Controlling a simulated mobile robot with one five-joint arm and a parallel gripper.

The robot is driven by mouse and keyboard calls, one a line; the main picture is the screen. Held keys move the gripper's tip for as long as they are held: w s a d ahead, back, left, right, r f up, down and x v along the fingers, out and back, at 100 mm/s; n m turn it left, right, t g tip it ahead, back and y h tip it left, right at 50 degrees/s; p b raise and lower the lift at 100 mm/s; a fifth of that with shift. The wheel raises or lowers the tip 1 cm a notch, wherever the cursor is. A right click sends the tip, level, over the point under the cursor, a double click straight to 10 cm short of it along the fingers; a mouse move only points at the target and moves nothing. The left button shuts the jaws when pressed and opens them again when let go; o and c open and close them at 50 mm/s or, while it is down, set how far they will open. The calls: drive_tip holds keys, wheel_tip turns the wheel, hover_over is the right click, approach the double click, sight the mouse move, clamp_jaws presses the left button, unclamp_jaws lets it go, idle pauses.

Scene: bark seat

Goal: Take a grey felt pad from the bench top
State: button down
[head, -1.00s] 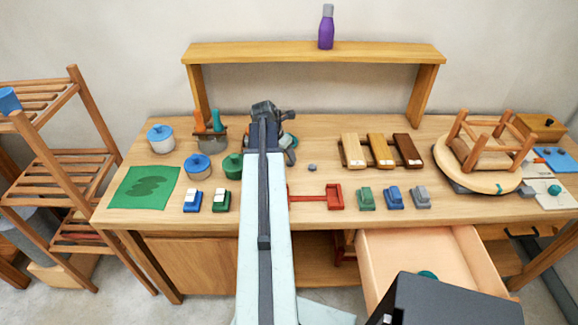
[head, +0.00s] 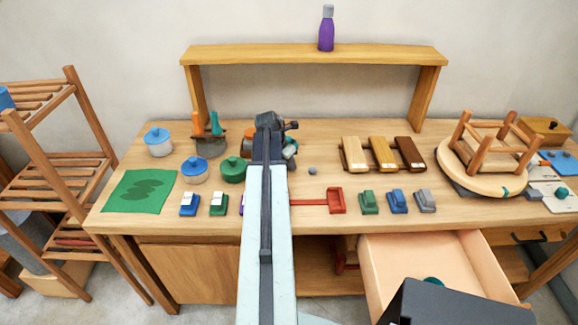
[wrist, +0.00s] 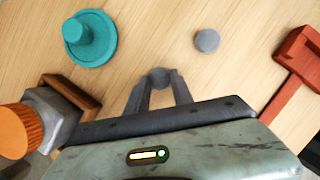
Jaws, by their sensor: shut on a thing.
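My gripper (wrist: 160,88) is shut on a grey felt pad (wrist: 159,75), a small round disc held between the fingertips over the bench top. A second grey felt pad (wrist: 207,40) lies loose on the wood, up and to the right of the fingers in the wrist view. In the head view this loose pad (head: 312,170) is just right of my arm. My gripper (head: 272,125) is at the back middle of the bench top (head: 320,140) there, and my arm hides the held pad.
A teal knobbed piece (wrist: 90,38) and an orange-capped grey item (wrist: 22,128) are left of the fingers. A red tool (wrist: 296,70) lies to the right. A green pot (head: 232,169) stands left of my arm. The drawer (head: 425,265) below is open.

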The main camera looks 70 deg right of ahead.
drive_tip(key=shift+r, duration=0.1)
wheel_tip(320, 180, up, 10)
drive_tip(key=p, duration=1)
